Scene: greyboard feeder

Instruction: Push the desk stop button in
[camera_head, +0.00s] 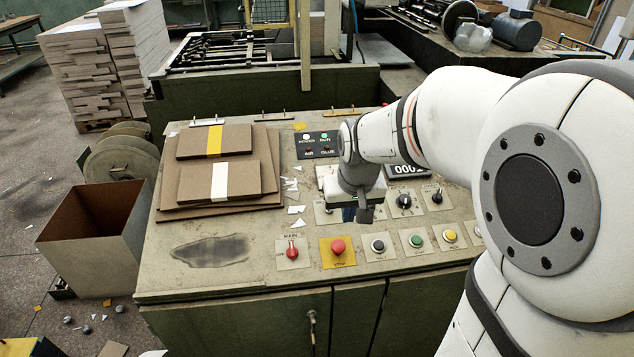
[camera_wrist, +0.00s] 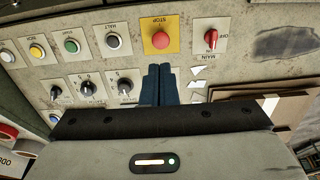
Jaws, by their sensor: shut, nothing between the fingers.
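The desk stop button is a red mushroom button (camera_head: 338,247) on a yellow plate at the front of the desk panel. It also shows in the wrist view (camera_wrist: 160,40), upside down, with STOP lettering on its plate. My gripper (camera_head: 365,215) is above the panel, a little behind and to the right of the button in the head view. In the wrist view its two dark blue fingers (camera_wrist: 159,80) are together and empty, and their tips appear just short of the yellow plate. I cannot tell the height of the tips above the desk.
A red MAIN switch (camera_head: 292,252) is left of the button, and a black button (camera_head: 377,245) is right of it. Green and yellow buttons and several knobs lie beyond. Greyboard stacks (camera_head: 218,180) lie at the desk's back left. A dark worn patch (camera_head: 212,250) is bare.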

